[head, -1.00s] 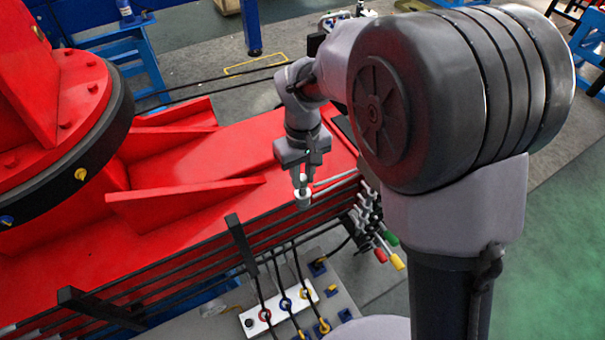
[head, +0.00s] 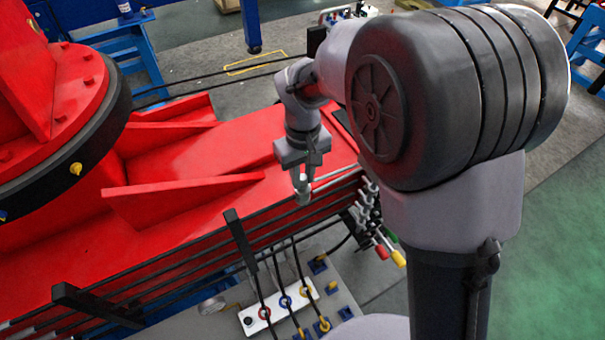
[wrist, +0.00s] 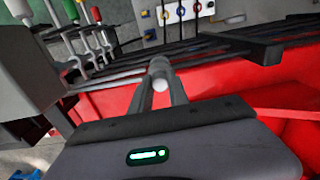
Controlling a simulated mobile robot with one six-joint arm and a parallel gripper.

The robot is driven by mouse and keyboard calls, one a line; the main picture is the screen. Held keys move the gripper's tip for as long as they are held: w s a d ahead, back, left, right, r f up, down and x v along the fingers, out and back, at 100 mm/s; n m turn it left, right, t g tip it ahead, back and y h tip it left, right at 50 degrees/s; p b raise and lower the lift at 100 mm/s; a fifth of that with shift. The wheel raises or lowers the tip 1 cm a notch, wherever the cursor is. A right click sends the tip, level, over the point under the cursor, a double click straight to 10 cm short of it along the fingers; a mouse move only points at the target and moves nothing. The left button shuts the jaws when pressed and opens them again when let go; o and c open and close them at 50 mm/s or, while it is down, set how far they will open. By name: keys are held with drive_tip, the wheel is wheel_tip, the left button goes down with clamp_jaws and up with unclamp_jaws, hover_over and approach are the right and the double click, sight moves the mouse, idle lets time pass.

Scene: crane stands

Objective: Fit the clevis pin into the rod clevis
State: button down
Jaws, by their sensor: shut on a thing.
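In the head view my gripper (head: 303,181) points down at the near edge of the red crane beam. It is shut on the clevis pin, a pale, round-ended piece between the fingertips (wrist: 160,70) in the wrist view. The pin is mostly covered by the fingers in the head view. The rod clevis (head: 303,198) is a small grey end piece right under the fingertips, at the left end of a silver rod (head: 336,179). Pin and clevis overlap in both views, so I cannot tell how deep the pin sits in the clevis.
Levers with coloured knobs (head: 391,255) stand right of the clevis. Black hoses run down to a white connector block (head: 280,306). A black upright bracket (head: 239,243) stands left of my gripper. The red beam (head: 220,160) lies behind it.

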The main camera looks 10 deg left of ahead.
drive_tip(key=shift+f, duration=0.35)
drive_tip(key=c, duration=1.2)
unclamp_jaws()
wheel_tip(320, 180, up, 5)
drive_tip(key=p, duration=0.3)
drive_tip(key=shift+p, duration=0.3)
